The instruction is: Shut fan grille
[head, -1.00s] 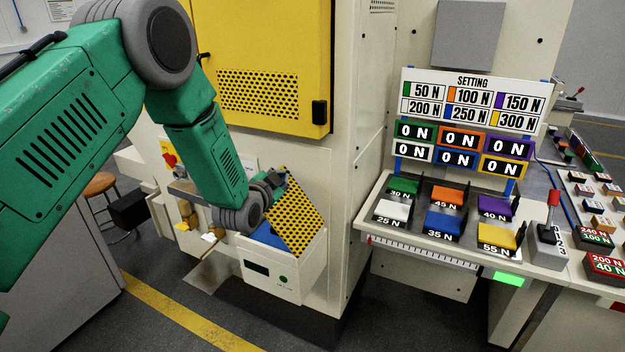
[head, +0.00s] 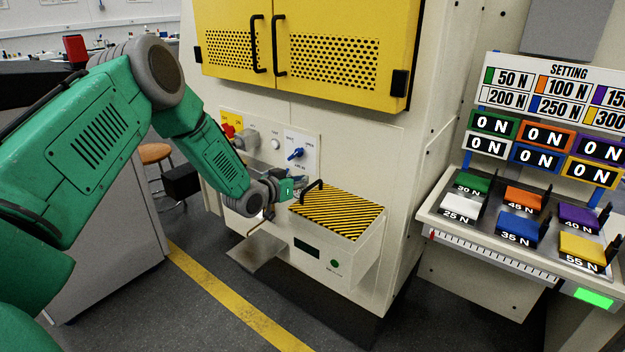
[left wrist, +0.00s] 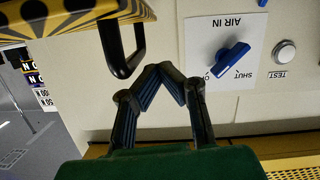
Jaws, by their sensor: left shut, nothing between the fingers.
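The yellow, black-striped grille lid (head: 345,213) lies flat on top of the cream box on the machine front. Its black bar handle (head: 312,189) stands at its left end; the lid edge (left wrist: 50,22) and the handle (left wrist: 138,55) also show at the upper left of the left wrist view. My left gripper (head: 298,184) is just left of the handle. In the left wrist view its fingertips (left wrist: 162,75) meet with nothing between them, beside the handle and not around it. The inside of the box is hidden. My right gripper is out of view.
Behind the gripper is a panel with a blue AIR IN knob (head: 296,154), a white TEST button (left wrist: 285,53) and a red switch (head: 229,130). Yellow perforated doors (head: 335,60) are above. A weight bench (head: 500,240) stands right. A metal tray (head: 258,252) juts out below.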

